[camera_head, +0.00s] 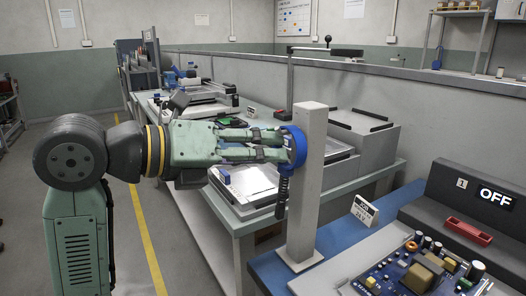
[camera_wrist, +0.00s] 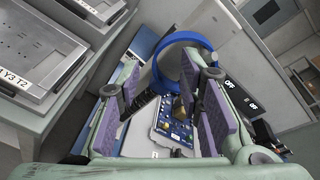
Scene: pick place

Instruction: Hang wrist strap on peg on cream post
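The wrist strap (camera_head: 299,147) is a blue band with a black coiled cord (camera_head: 282,195) hanging below it. It is against the upper part of the cream post (camera_head: 306,205), on the side facing my gripper. The peg is hidden, so I cannot tell whether the band is over it. My gripper (camera_head: 284,147) is level with the band, its fingertips right at it. In the wrist view, the purple-padded fingers (camera_wrist: 168,90) are apart, and the band (camera_wrist: 183,45) shows beyond and between them, overlapping the right finger. The black cord (camera_wrist: 143,104) shows beside the left finger.
A blue circuit board (camera_head: 420,268) lies at the post's right, near a dark unit reading OFF (camera_head: 494,196) and a small white sign (camera_head: 364,209). Grey equipment (camera_head: 246,190) stands on the bench behind my gripper.

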